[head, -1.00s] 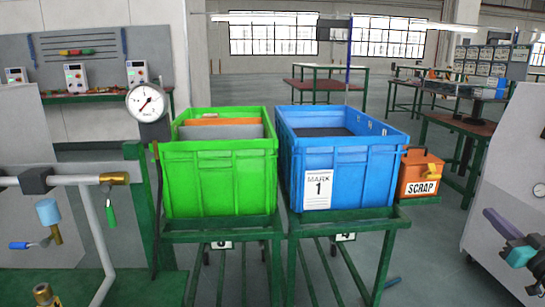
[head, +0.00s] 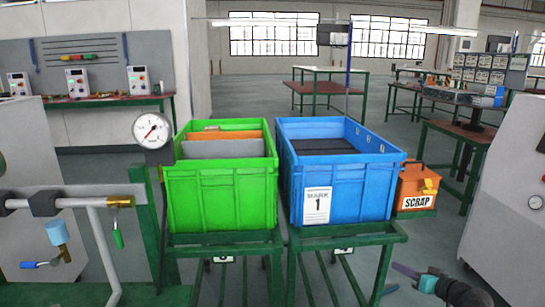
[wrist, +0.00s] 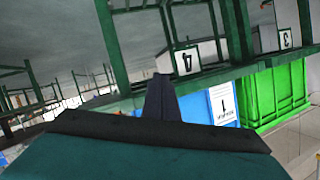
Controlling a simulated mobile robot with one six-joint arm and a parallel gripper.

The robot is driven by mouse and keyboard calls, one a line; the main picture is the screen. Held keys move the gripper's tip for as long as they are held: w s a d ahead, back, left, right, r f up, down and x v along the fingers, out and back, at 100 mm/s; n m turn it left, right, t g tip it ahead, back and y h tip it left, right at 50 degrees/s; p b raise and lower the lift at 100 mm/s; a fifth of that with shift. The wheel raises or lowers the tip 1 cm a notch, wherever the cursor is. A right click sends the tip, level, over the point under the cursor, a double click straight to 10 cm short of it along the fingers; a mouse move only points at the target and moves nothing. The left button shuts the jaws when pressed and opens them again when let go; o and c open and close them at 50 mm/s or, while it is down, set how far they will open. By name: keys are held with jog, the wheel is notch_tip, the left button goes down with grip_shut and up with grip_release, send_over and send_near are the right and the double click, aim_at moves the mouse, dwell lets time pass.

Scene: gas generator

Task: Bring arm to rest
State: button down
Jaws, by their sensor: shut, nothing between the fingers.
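My gripper (head: 404,270) is at the lower right of the head view, low over the floor and to the right of the stand under the blue crate. Its jaws look narrow and together, and nothing shows in them. In the wrist view my gripper (wrist: 161,84) points up from the bottom middle with its fingers closed and empty. The wrist picture is turned over, so the stand's number sign 4 (wrist: 186,61) reads upside down. The blue crate (wrist: 222,105) and green crate (wrist: 275,97) show beyond the fingers.
The green crate (head: 222,195) with dividers and the blue crate (head: 340,190) stand on green stands. An orange scrap box (head: 416,190) is on the right. A grey cabinet (head: 515,215) rises beside my arm. Pipes with a gauge (head: 151,130) are on the left. Open floor lies behind.

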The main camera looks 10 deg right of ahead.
jog(key=s+a+f+g+y+p, duration=0.1)
jog(key=s+a+f+g+p, duration=0.15)
jog(key=a+f, duration=0.5)
jog(key=s+a+f+g+y+p, duration=0.1)
jog(key=s+a+f+g+p, duration=0.25)
jog(key=a, duration=0.65)
jog(key=s+a+f+g+p, duration=0.1)
jog(key=a+f+g+p, duration=0.25)
jog(key=a+f, duration=0.5)
jog(key=s+a+f+g+h+p, duration=0.1)
jog(key=s+a+f+g+p, duration=0.1)
jog(key=s+a+g, duration=0.3)
jog(key=s+a+f+g+p, duration=0.1)
jog(key=s+a+f+p, duration=0.15)
jog(key=s, duration=0.45)
jog(key=s+a+f+n+g+h+p, duration=0.1)
jog(key=s+g+h+p, duration=0.2)
jog(key=s, duration=1.1)
jog(key=shift+s+a+f+g+h+p, duration=0.2)
jog(key=shift+s+f+g+h+p, duration=0.15)
jog(key=shift+h+p, duration=0.55)
jog(key=c, duration=1.8)
grip_release()
jog(key=shift+r, duration=0.1)
jog(key=shift+o, duration=0.2)
